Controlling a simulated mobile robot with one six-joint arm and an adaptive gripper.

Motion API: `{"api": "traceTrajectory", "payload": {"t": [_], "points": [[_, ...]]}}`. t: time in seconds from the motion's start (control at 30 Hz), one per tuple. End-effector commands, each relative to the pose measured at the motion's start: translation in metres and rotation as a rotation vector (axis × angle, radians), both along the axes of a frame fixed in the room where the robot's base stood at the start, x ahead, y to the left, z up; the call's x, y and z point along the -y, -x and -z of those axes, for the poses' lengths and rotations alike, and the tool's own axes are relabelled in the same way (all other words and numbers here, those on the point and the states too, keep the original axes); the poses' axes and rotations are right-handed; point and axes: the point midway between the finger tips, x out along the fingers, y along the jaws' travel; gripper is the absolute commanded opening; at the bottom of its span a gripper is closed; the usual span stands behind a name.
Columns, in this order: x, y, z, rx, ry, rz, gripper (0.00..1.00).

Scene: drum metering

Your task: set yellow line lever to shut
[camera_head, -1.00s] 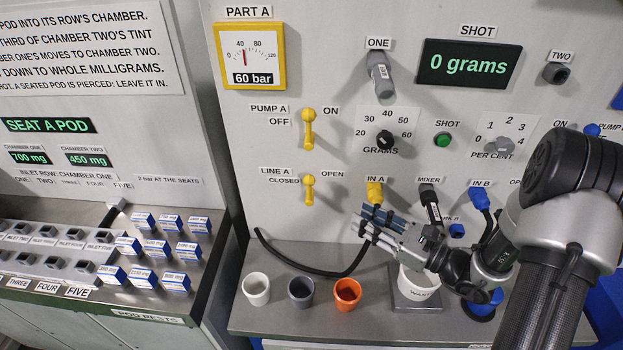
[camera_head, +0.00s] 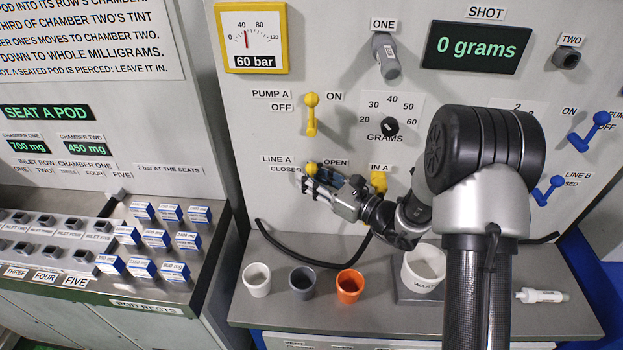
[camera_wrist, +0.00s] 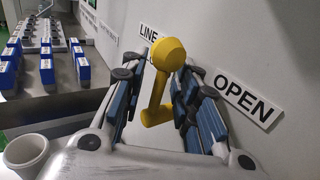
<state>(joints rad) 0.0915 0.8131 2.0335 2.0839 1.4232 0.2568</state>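The yellow line A lever (camera_head: 311,168) is on the panel between its CLOSED and OPEN labels. In the head view only its round knob shows clearly, and my gripper hides the rest. In the wrist view the lever (camera_wrist: 158,90) stands between my two blue-padded fingers, knob at the upper end, tilted slightly right. My gripper (camera_head: 318,184) is at the lever with its fingers apart, one on each side. I see a gap on the left; whether the right finger touches is unclear. The OPEN label (camera_wrist: 247,98) is right of the fingers.
The yellow pump A lever (camera_head: 311,114) is above. The yellow IN A fitting (camera_head: 379,181) is close on the right. A black hose (camera_head: 300,262) hangs below, with white (camera_head: 257,280), grey (camera_head: 302,284) and orange (camera_head: 350,287) cups on the bench.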

Motion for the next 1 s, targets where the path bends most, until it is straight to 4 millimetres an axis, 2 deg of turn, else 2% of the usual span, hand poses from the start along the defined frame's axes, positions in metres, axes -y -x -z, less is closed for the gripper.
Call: {"api": "traceTrajectory", "payload": {"t": [0.27,0.7,1.0], "points": [[-0.001,-0.0007,0.0,0.0,0.0,0.0,0.28],[-0.0007,-0.0005,0.0001,0.0,0.001,0.0,0.0],[-0.0006,-0.0005,0.0002,-0.001,0.001,0.0,0.0]]}}
